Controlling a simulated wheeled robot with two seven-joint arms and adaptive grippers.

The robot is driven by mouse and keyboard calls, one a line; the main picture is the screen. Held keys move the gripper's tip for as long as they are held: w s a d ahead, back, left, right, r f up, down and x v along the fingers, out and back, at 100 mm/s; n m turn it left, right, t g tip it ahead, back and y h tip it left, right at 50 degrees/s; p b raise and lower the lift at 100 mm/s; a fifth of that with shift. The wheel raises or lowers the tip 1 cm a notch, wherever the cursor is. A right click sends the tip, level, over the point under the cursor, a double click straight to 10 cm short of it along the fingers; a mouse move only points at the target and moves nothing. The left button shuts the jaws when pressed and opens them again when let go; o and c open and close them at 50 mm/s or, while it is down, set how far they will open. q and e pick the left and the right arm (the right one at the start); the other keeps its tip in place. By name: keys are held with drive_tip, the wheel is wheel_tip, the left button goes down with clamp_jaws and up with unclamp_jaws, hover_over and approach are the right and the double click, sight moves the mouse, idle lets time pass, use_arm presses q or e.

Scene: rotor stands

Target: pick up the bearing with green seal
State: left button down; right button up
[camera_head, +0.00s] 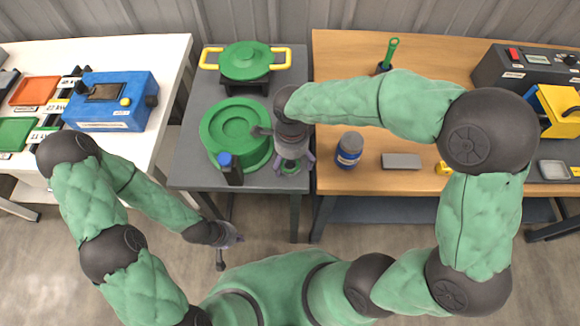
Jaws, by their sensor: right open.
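A small round part with green on it (290,171), which looks like the bearing with the green seal, lies on the grey table (185,160) near its right edge. My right gripper (293,164) is directly above it, pointing down, with its open fingers on either side. The gripper hides much of the part, and I cannot tell whether the fingers touch it. My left gripper (228,244) hangs low in front of the grey table, away from the part. Its jaw opening is too small and blurred to tell.
A large green round housing (225,122) and a dark bottle with a blue cap (229,170) stand left of my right gripper. On the wooden bench stand a blue jar (349,150) and a grey block (401,161).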

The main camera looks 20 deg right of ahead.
drive_tip(key=shift+f, duration=0.3)
drive_tip(key=c, duration=1.4)
drive_tip(key=shift+r, duration=0.1)
